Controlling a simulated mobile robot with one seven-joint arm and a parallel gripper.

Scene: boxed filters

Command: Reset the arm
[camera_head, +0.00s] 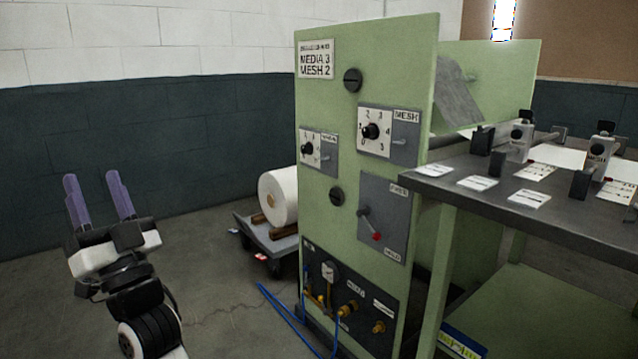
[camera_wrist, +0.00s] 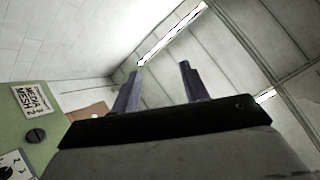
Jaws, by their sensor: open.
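My gripper (camera_head: 97,192) is at the lower left in the head view, with its two purple fingers pointing up. The fingers are apart with nothing between them. It stands in free air to the left of the green machine (camera_head: 318,150), touching nothing. In the wrist view my gripper (camera_wrist: 158,82) points up toward the ceiling, and the gap between the fingers is empty. The machine's panel (camera_wrist: 42,115) shows at the left edge of that view.
A dark table (camera_head: 480,200) with cards is at the right. Floor around my gripper looks clear.

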